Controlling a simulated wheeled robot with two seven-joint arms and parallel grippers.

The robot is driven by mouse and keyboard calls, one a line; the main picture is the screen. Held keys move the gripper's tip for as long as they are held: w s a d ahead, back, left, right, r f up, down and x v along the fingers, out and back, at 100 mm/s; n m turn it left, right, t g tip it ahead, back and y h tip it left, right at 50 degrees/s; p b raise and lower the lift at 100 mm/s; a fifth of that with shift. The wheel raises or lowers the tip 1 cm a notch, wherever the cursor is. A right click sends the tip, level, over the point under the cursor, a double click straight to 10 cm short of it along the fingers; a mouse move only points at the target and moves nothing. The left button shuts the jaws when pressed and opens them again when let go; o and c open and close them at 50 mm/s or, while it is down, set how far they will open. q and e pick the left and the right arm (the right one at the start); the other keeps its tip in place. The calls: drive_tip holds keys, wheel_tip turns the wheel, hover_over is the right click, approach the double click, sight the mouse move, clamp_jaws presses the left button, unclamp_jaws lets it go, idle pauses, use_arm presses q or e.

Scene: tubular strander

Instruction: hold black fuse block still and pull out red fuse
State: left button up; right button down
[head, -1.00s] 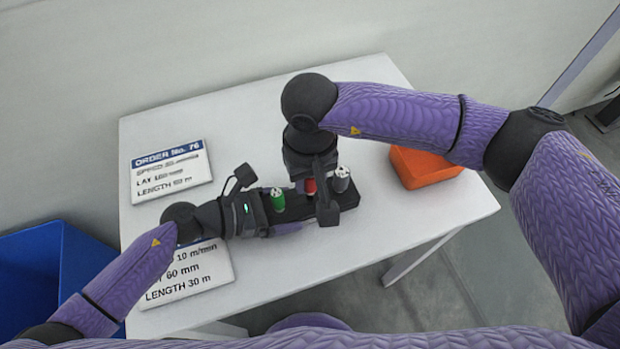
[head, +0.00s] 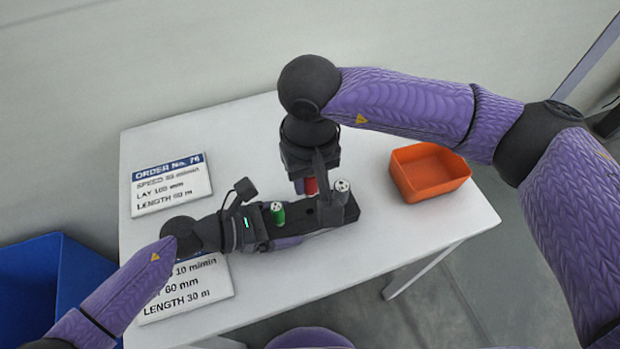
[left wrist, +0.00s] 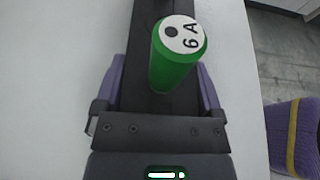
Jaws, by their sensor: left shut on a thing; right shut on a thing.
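The black fuse block (head: 332,225) lies on the white table, seen in the head view. My left gripper (head: 272,232) is shut across its left part. In the left wrist view, its purple fingers sit on both sides of the block (left wrist: 150,15). A green fuse (head: 278,214) stands upright in the block between those fingers; its white top reads 6A (left wrist: 180,40). The red fuse (head: 311,187) is in my right gripper (head: 314,182), which is shut on it from above. The red fuse appears clear of the block, above an empty socket. A grey fuse (head: 342,188) stands at the right end.
An empty orange bin (head: 428,173) stands at the right of the table. Two order signs lie at the left, the upper sign (head: 171,185) and the lower sign (head: 190,288), partly covered by my left arm. A blue container (head: 55,285) stands beside the table at left.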

drive_tip(key=shift+r, duration=0.1)
use_arm(q)
drive_tip(key=o, duration=1.2)
use_arm(e)
drive_tip(key=shift+r, duration=0.1)
use_arm(q)
wheel_tip(320, 180, up, 11)
drive_tip(key=p, duration=0.9)
drive_tip(key=shift+p, duration=0.3)
use_arm(e)
wheel_tip(320, 180, up, 10)
drive_tip(key=shift+r, duration=0.2)
drive_tip(key=shift+s+f, duration=0.1)
